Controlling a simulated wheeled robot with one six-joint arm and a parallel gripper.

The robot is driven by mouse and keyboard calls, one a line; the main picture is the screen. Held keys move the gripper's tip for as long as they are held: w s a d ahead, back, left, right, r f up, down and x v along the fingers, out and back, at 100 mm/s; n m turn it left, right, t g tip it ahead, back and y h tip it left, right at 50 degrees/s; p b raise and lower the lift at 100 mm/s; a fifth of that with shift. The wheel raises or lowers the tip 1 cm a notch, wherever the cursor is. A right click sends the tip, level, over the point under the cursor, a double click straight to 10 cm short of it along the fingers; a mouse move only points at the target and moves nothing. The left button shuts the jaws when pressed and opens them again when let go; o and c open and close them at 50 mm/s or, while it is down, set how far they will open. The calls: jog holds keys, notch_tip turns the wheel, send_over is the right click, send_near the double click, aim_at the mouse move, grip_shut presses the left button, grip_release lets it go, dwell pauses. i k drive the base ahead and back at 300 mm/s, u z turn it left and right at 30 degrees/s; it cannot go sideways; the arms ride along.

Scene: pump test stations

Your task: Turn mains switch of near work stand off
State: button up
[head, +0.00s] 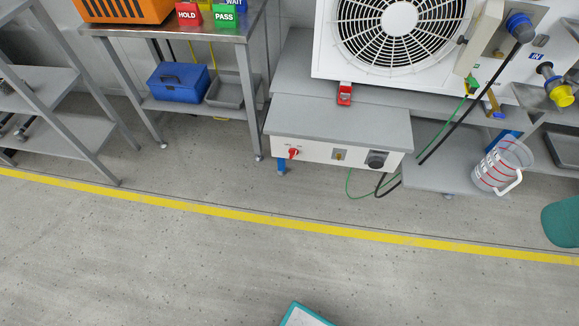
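The work stand (340,127) is a grey bench with a white front panel in the middle of the head view. A red switch (293,153) sits at the left of that panel; I take it for the mains switch. Its exact setting is too small to tell. Further right on the panel are a small brass-coloured fitting (339,155) and a dark round socket (377,160) with a black cable. A large white fan unit (395,35) stands on the stand. My gripper is not in view.
Open floor with a yellow line (230,213) lies in front. A clear jug (502,166) stands on a low shelf at right, and a teal object (562,222) is at the right edge. A steel table (180,32) and grey shelving (60,90) stand at left.

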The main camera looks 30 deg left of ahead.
aim_at(293, 152)
jog(key=z, duration=0.85)
jog(key=k, duration=0.1)
jog(key=u, duration=1.15)
jog(key=i, duration=0.2)
jog(key=z, duration=0.6)
jog(key=k, duration=1)
jog(key=u, duration=1.45)
jog(key=i, duration=0.5)
